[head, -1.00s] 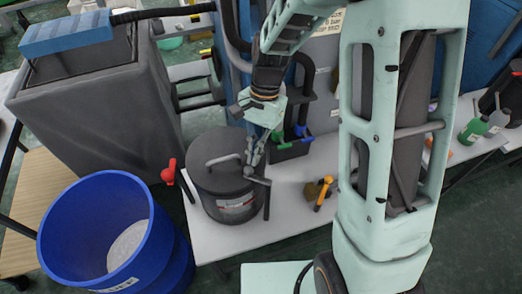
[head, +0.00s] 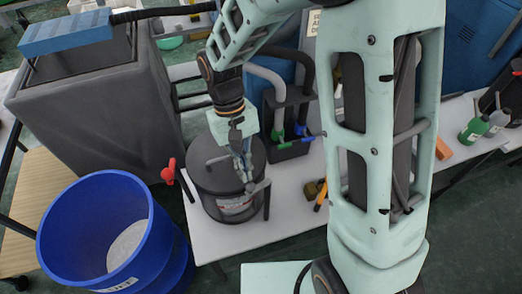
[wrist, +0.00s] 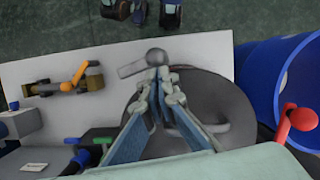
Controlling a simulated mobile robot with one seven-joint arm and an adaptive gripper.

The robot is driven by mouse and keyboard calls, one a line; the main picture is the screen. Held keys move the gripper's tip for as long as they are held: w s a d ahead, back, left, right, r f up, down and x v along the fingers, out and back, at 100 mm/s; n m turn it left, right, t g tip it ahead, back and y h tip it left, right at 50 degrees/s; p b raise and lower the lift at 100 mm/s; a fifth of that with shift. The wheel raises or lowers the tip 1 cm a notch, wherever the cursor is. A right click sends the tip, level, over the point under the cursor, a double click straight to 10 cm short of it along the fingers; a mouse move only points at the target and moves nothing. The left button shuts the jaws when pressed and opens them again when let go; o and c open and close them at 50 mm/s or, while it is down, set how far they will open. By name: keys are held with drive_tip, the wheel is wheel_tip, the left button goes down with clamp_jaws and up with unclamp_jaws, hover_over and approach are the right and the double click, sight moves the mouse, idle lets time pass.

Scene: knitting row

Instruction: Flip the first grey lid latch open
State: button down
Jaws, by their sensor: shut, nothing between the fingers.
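A dark grey drum (head: 228,207) with a lid stands on the white table; it also shows in the wrist view (wrist: 215,95). A grey latch (head: 262,185) sits at the lid's front right edge. In the wrist view the latch (wrist: 131,69) shows as a short bar with a round grey knob at the rim. My gripper (head: 248,182) is shut and empty, pointing down over that edge. In the wrist view its fingertips (wrist: 159,76) are right by the knob; I cannot tell whether they touch. The fingers hide part of the latch and lid.
A red handle (head: 168,172) stands left of the drum, near a blue barrel (head: 75,235). Behind the drum is a black holder (head: 290,150) with green and blue parts. A yellow-orange tool (head: 321,197) lies to the right. The white table front (head: 240,238) is clear.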

drive_tip(key=shift+s+d+n+t+h, duration=0.2)
drive_tip(key=shift+s+n, duration=0.4)
drive_tip(key=shift+n, duration=0.5)
drive_tip(key=shift+s+d+n+t+h, duration=0.1)
drive_tip(key=shift+s+n+t+h, duration=0.15)
drive_tip(key=shift+s+n, duration=0.6)
drive_tip(key=shift+w+n, duration=0.25)
drive_tip(key=shift+n, duration=0.2)
